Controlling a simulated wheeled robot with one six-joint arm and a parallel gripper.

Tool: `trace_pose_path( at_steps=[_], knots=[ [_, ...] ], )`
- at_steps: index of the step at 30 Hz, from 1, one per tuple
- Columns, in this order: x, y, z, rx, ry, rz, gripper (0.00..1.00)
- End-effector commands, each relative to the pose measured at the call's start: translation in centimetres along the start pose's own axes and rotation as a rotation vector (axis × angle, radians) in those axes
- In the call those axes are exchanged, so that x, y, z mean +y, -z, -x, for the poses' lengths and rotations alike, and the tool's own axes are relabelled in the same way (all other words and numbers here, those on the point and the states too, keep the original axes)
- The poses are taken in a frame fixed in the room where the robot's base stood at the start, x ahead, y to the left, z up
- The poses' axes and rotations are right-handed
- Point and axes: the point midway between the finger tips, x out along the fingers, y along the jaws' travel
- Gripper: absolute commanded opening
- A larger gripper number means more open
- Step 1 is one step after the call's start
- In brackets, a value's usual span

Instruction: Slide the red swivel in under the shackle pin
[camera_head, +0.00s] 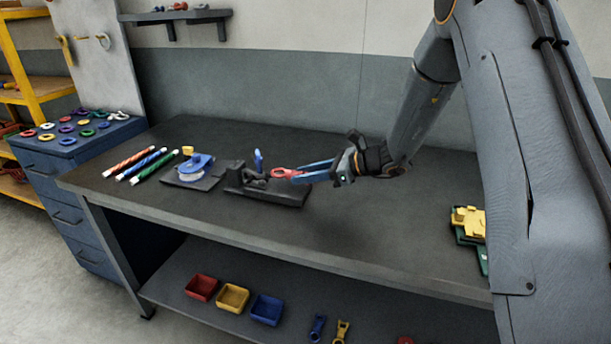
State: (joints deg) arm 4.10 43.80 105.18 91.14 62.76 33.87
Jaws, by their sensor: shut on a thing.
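My gripper (316,172) reaches in from the right, low over the workbench, with its blue fingers pointing left. It is shut on the red swivel (285,174), which sticks out from the fingertips to the left. The swivel is right beside a dark fixture (262,191) on the bench. A small blue upright part (258,160) stands at the back of this fixture; I cannot tell for sure whether it is the shackle pin. The shackle is too small and dark to make out, and I cannot tell whether the swivel touches it.
Left of the fixture stands a blue and white device (196,167) on a dark plate. Red, blue and green striped rods (148,163) lie farther left. A yellow and green object (468,222) is at the right end. The bench front between is clear. Coloured bins (233,297) stand on the lower shelf.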

Motion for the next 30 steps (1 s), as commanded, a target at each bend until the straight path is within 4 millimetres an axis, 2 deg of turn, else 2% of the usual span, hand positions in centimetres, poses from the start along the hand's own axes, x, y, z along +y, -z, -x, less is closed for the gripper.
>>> trace_pose_path(
  at_steps=[25, 30],
  knots=[
    [0.0, 2.6, -1.1, -0.002, 0.002, 0.0, 0.0],
    [0.0, 2.4, -1.6, -0.002, 0.002, 0.0, 0.0]
  ],
)
